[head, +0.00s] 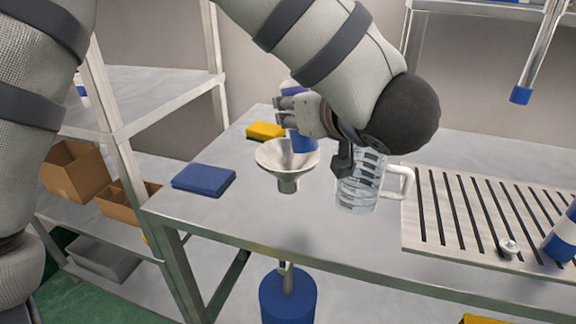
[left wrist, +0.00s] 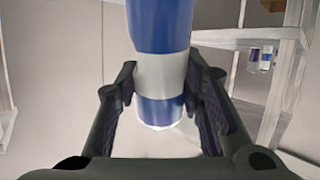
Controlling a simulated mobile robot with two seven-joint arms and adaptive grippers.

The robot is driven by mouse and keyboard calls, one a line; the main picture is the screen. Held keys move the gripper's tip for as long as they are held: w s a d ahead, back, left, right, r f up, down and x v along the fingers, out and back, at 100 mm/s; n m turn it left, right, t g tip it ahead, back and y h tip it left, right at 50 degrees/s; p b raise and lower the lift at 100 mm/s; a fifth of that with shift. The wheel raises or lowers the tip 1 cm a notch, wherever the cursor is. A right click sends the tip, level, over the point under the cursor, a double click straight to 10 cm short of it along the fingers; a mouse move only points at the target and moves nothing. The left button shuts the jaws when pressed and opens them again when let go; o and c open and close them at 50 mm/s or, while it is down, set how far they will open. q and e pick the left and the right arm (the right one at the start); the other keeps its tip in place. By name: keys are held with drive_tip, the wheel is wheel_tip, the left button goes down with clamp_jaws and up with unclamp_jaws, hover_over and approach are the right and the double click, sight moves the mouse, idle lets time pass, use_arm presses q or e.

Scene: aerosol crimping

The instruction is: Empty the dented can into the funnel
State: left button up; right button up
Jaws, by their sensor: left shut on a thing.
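My left gripper (head: 293,115) is shut on a blue and white can (head: 304,141). In the left wrist view the can (left wrist: 160,75) sits between the two fingers, clasped around its white band. In the head view the can is close to upright, just above or behind the metal funnel (head: 287,171); which of the two I cannot tell. The gripper hides much of the can, and I see no dent and no liquid. The funnel stands wide side up at the table's near part. My right gripper is not in view.
A glass mug (head: 360,195) stands right of the funnel, partly behind my arm. A slotted drain grate (head: 470,222) holds a small metal part (head: 508,248) and another blue and white can (head: 566,236). A blue cloth (head: 204,180) and yellow sponge (head: 266,131) lie left.

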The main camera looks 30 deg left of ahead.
sight(295, 80)
use_arm(q)
drive_tip(key=shift+a+f+y, duration=0.1)
drive_tip(key=shift+a+y, duration=0.15)
drive_tip(key=shift+y, duration=0.25)
drive_tip(key=shift+w+a+m+t+y, duration=0.25)
drive_tip(key=shift+m+t+y, duration=0.05)
drive_tip(key=shift+t+y, duration=0.6)
drive_tip(key=shift+a, duration=0.1)
drive_tip(key=shift+r, duration=2.55)
